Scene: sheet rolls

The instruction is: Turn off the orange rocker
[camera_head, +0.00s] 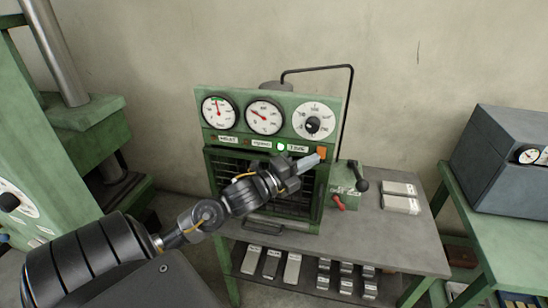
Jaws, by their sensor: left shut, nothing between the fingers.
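The orange rocker (322,152) is a small orange switch at the right end of the label row on the green machine's front panel (268,141). A small lamp (281,146) further left on that row glows green. My left gripper (316,158) is shut and empty. Its fingertips are right beside the rocker at its lower left; I cannot tell whether they touch it. Which way the rocker is tipped is too small to tell. My right gripper is not in view.
Two round gauges and a dial (312,122) sit above the label row. A lever with a black knob (361,186) and a red handle (340,205) stand right of the machine. Metal blocks (400,204) lie on the grey table (400,240). A dark box (505,160) stands at far right.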

